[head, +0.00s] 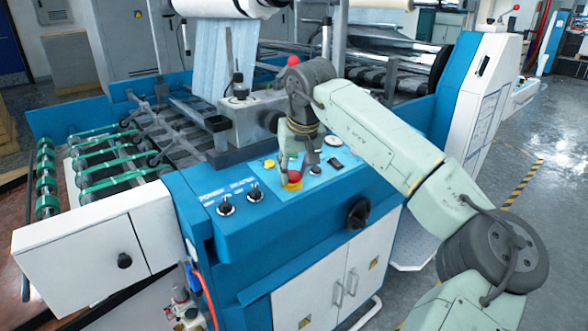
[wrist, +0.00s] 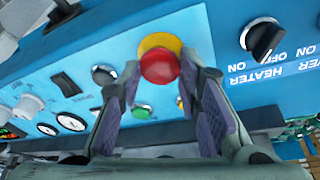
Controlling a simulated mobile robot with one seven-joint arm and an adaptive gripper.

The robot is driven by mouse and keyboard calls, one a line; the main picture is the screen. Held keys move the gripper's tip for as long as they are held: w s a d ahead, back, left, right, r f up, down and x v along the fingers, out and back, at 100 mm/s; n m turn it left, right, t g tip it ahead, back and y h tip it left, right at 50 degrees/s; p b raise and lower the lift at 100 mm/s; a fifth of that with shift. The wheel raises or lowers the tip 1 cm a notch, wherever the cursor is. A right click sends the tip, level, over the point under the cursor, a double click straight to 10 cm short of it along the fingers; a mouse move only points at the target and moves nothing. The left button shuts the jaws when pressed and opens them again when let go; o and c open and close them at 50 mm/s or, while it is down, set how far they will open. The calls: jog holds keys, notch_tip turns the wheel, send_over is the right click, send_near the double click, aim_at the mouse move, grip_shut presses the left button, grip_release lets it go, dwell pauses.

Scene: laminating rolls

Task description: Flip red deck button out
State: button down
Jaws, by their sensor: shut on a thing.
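The red deck button (head: 294,177) is on the blue sloped control deck of the machine. In the wrist view the red button (wrist: 160,66) is a round red cap in front of a yellow collar (wrist: 158,42). My gripper (head: 291,172) reaches down to it from above. In the wrist view my gripper's (wrist: 161,74) two fingers stand on either side of the red cap, shut on it. The exact contact is partly hidden by the fingertips.
Beside the button on the deck are a green button (wrist: 141,111), a black rocker switch (wrist: 67,84) and round gauges (wrist: 72,121). Black rotary knobs (head: 226,205) sit to the left in the head view. A grey block (head: 250,118) stands behind the deck.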

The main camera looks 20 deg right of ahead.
jog(key=c, duration=1.1)
grip_release()
jog(key=shift+r, duration=0.1)
jog(key=v, duration=1.2)
